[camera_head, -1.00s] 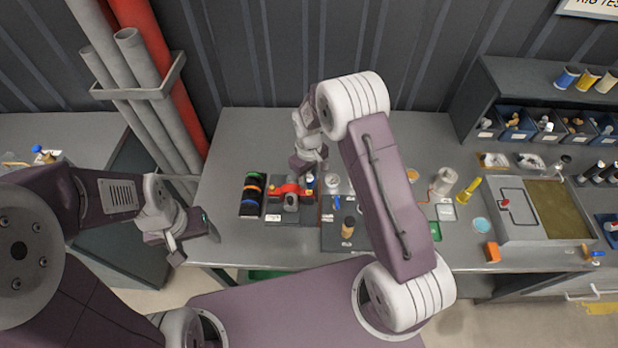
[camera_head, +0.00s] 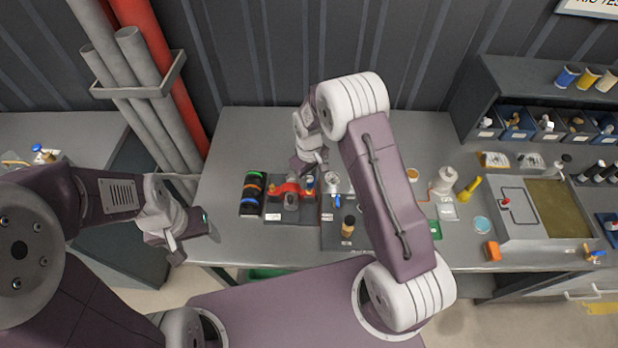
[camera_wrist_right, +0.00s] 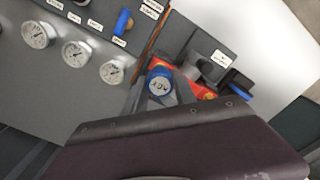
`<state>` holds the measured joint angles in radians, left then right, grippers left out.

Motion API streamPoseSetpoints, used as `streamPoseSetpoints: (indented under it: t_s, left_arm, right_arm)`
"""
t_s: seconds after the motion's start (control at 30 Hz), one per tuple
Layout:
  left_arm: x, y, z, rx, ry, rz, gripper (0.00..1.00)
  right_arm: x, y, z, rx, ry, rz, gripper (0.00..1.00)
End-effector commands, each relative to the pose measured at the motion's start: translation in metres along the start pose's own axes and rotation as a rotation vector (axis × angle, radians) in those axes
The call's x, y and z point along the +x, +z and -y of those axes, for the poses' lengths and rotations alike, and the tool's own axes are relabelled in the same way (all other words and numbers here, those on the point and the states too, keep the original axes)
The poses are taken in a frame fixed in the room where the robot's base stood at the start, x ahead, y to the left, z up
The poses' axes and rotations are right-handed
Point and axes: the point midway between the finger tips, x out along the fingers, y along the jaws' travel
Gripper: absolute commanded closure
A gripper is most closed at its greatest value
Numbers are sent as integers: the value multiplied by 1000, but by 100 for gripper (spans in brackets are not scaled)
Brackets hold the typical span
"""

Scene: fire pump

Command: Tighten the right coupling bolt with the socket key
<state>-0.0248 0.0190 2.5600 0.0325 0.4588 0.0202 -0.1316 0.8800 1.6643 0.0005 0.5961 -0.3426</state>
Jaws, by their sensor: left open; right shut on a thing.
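The red coupling (camera_head: 293,188) sits on a dark grey block on the bench; it also shows in the right wrist view (camera_wrist_right: 207,92). A blue-capped socket key (camera_wrist_right: 160,82) stands at the coupling's right side in the head view. My right gripper (camera_head: 311,172) is shut on the key, just above the coupling; its fingertips are partly hidden. The right coupling bolt is hidden under the key and gripper, so I cannot tell how the socket sits on it. My left gripper (camera_head: 193,238) is open and empty off the bench's left front edge.
A rack of coloured rings (camera_head: 252,194) stands left of the coupling. A panel with several gauges (camera_wrist_right: 75,52) lies right beside it. A tray (camera_head: 515,232) is far right. The bench's left part is clear.

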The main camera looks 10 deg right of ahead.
Motion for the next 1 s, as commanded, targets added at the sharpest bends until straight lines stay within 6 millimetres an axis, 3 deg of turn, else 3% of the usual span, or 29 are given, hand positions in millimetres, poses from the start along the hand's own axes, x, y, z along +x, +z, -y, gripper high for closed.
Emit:
streamPoseSetpoints:
  t_s: [1.0]
  left_arm:
    - [10, 1, 0, 0, 0, 0, 28]
  right_arm:
    - [14, 0, 0, 0, 0, 0, 100]
